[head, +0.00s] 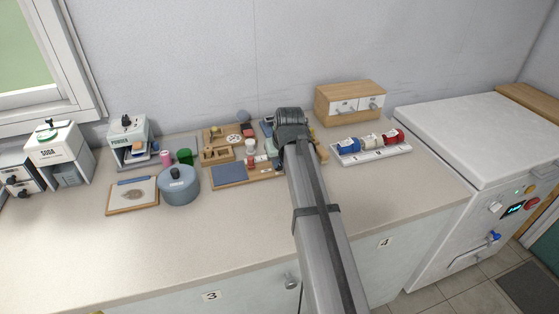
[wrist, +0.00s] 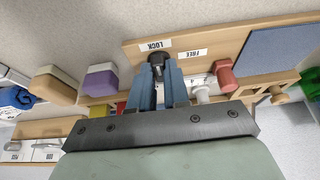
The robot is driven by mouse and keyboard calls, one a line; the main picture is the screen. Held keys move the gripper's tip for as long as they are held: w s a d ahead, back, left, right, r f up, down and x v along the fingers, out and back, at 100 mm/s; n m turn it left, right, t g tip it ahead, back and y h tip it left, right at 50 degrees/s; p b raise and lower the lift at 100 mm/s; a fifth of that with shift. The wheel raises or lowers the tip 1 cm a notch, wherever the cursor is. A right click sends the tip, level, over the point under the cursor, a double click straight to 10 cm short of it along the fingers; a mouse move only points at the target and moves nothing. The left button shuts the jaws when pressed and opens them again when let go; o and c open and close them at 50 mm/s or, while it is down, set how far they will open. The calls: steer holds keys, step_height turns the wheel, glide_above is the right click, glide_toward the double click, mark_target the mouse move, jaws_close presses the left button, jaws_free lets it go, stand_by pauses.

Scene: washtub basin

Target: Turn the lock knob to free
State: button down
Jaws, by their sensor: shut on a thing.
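In the wrist view, the lock knob (wrist: 156,59) is a small dark knob on a wooden board (wrist: 222,38). It sits beside the white LOCK label (wrist: 156,44), and the FREE label (wrist: 192,53) lies to the right of it. My gripper (wrist: 158,76) has its two blue fingers shut on the knob, one on each side. The knob's pointing direction is mostly hidden between the fingers. In the head view my gripper (head: 290,133) is over the right part of the board, and my arm hides the knob.
A red knob (wrist: 224,76) and a white peg (wrist: 202,94) stand close right of my fingers. Purple (wrist: 99,80) and yellow-brown (wrist: 55,86) blocks lie left. In the head view, a blue-grey pot (head: 179,187), a drawer box (head: 350,101) and a spool tray (head: 371,153) surround the board.

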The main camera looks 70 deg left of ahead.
steer(key=shift+m, duration=0.3)
steer(key=m, duration=0.1)
steer(key=m+t, duration=0.1)
steer(key=m, duration=0.1)
steer(key=shift+s+a+m+t, duration=0.1)
steer(key=shift+s+m+t, duration=0.15)
steer(key=shift+m+t, duration=0.05)
steer(key=m, duration=0.2)
steer(key=m+t+h, duration=0.1)
steer(key=m, duration=0.1)
steer(key=shift+s+a+m, duration=0.15)
steer(key=shift+m, duration=0.15)
steer(key=m+t+h, duration=0.1)
steer(key=m, duration=0.4)
steer(key=shift+s+a+t+h, duration=0.1)
steer(key=shift+a+t+h, duration=0.1)
steer(key=shift+t+h, duration=0.2)
steer(key=shift+a+m+h, duration=0.1)
steer(key=shift+m+h, duration=0.7)
steer(key=shift+m, duration=1.2)
steer(key=c, duration=1.1)
jaws_free()
